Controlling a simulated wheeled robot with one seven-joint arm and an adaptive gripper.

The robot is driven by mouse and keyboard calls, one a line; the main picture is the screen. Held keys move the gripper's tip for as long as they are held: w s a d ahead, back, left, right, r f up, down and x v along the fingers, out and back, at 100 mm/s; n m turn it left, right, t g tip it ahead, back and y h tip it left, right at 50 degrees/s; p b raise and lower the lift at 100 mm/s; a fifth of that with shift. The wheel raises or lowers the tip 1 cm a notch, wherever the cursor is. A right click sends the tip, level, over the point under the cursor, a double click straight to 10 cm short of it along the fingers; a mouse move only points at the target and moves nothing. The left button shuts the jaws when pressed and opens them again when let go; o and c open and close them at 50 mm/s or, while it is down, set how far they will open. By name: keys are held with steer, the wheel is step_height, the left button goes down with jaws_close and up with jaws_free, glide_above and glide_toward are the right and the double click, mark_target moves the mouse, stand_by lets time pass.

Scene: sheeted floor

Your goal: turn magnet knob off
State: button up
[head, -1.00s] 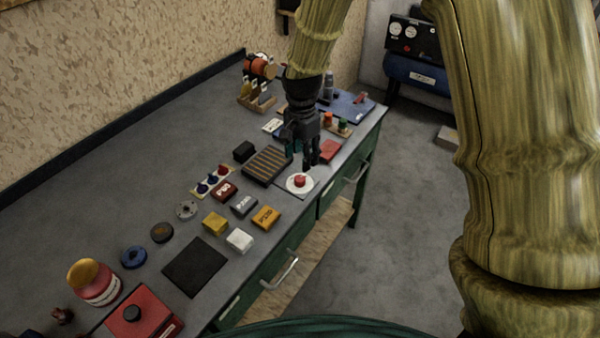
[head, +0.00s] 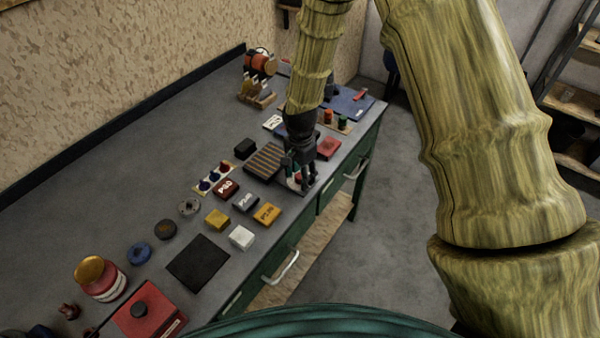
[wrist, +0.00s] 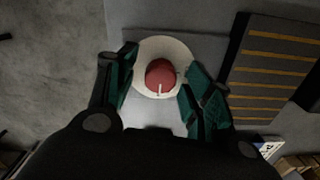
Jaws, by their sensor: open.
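The red magnet knob (wrist: 161,76) sits on a round white dial plate (wrist: 177,50), with a pale pointer mark on the knob's near side in the wrist view. My gripper (wrist: 158,85) is open, its two green-padded fingers on either side of the knob and apart from it. In the head view my gripper (head: 302,183) is low over the white plate (head: 292,182) near the front edge of the bench and hides most of the knob. I cannot tell the exact height of the fingertips above the plate.
A dark block with orange stripes (wrist: 272,72) lies close beside the plate. A red block (head: 328,147) lies behind the gripper. Several small labelled boxes, such as an orange one (head: 267,214), lie nearer. The bench's front edge with drawer handles (head: 355,168) is close.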

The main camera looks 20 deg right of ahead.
steer(key=shift+f, duration=0.1)
steer(key=shift+c, duration=0.2)
steer(key=c, duration=1)
steer(key=shift+n, duration=0.4)
steer(key=n, duration=0.3)
steer(key=shift+n, duration=0.4)
steer(key=n, duration=0.4)
steer(key=shift+n, duration=0.3)
steer(key=n, duration=0.8)
steer(key=shift+d+n, duration=0.1)
steer(key=shift+n, duration=0.2)
